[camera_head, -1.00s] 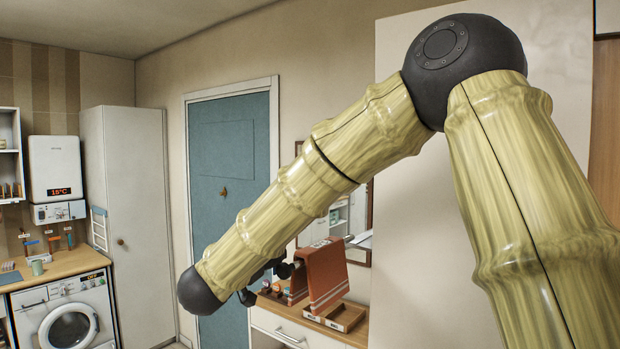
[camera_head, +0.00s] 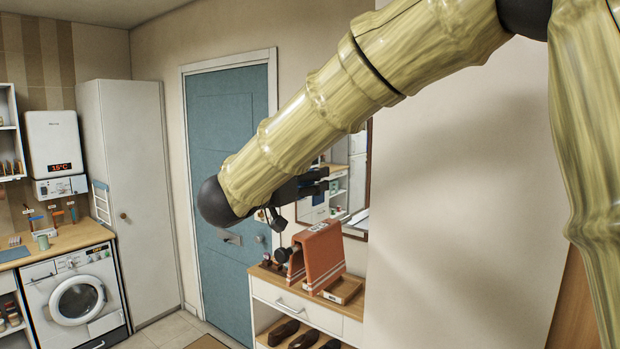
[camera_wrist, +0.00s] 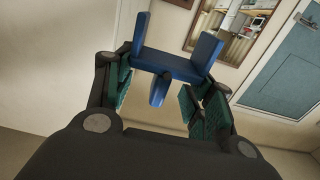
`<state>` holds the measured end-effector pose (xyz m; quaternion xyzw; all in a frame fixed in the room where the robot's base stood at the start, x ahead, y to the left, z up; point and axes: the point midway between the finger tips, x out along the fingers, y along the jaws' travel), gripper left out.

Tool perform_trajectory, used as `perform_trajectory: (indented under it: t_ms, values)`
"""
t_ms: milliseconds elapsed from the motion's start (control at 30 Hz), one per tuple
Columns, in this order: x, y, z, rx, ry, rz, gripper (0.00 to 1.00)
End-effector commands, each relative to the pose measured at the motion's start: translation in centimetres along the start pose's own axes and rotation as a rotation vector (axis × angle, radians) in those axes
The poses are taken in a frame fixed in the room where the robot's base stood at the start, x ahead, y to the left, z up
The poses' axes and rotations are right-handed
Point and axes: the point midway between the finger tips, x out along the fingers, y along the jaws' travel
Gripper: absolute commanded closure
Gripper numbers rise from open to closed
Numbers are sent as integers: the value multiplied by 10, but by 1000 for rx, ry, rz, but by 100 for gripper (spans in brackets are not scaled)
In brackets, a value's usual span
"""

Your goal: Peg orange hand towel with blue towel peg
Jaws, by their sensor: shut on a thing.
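The blue towel peg (camera_wrist: 170,65) shows in the wrist view, between the green-padded fingers of my gripper (camera_wrist: 158,92). My gripper is shut on it, with its two prongs pointing up and outward. In the head view my gripper (camera_head: 322,181) is raised in front of the mirror, above the towel.
The white cabinet (camera_head: 283,300) has a wooden top, a tray (camera_head: 345,290) beside the towel, and shoes (camera_head: 284,332) below. The mirror (camera_head: 355,205) hangs behind. A blue door (camera_head: 228,130) and a washing machine (camera_head: 72,300) are to the left.

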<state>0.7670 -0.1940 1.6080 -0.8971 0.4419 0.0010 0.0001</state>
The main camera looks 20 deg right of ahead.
Motion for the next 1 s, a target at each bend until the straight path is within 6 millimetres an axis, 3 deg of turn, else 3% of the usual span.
perform_trajectory:
  t_ms: [267,1000]
  values:
    - [-2,0,4,1,-2,1,59]
    - [-2,0,46,0,-2,1,59]
